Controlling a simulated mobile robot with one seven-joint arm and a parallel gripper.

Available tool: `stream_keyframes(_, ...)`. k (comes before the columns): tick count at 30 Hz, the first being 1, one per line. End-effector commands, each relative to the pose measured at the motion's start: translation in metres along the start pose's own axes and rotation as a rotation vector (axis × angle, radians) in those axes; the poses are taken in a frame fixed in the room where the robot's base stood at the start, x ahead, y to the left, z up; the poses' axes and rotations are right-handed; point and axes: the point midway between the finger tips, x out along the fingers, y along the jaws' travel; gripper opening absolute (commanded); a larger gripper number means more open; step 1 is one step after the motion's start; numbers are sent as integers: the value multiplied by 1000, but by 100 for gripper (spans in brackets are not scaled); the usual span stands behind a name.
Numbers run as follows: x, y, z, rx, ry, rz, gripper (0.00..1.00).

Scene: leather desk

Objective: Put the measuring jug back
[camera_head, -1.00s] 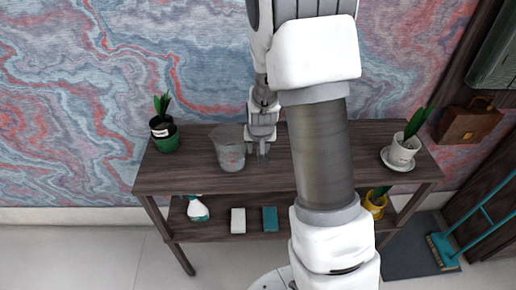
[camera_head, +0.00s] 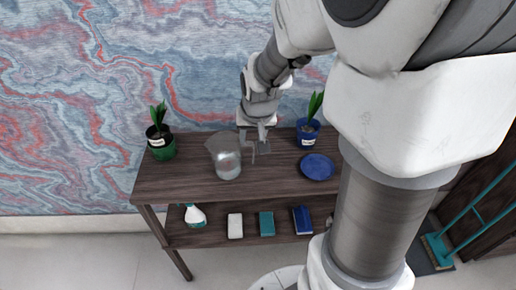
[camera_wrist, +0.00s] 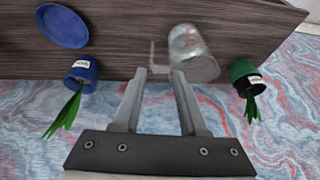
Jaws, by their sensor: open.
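The clear measuring jug (camera_head: 227,160) stands upright on the dark wooden top shelf, left of centre. Its handle (camera_head: 250,153) points right, toward my gripper (camera_head: 257,142). In the wrist view the jug (camera_wrist: 194,54) is just beyond the fingertips, with red markings on its side. My gripper (camera_wrist: 159,74) is open and empty. Its fingertips are close to the handle (camera_wrist: 153,56), which appears between or just past them; I cannot tell whether they touch it.
A green pot with a plant (camera_head: 161,147) stands left of the jug. A blue pot with a plant (camera_head: 307,137) and a blue saucer (camera_head: 317,167) are to the right. The lower shelf holds a spray bottle (camera_head: 195,215), a white block (camera_head: 235,226) and a teal one (camera_head: 266,224).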

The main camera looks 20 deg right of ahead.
Motion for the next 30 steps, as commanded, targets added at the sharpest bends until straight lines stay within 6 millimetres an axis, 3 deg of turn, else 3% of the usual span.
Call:
stream_keyframes(1,-19,-4,3,-14,11,-19,42)
stream_keyframes(6,-76,-12,25,-84,24,-64,42)
stream_keyframes(15,-156,-11,80,-224,62,-85,42)
stream_keyframes(21,-182,-6,111,-288,78,-72,42)
stream_keyframes(30,-189,-4,122,-310,80,-65,42)
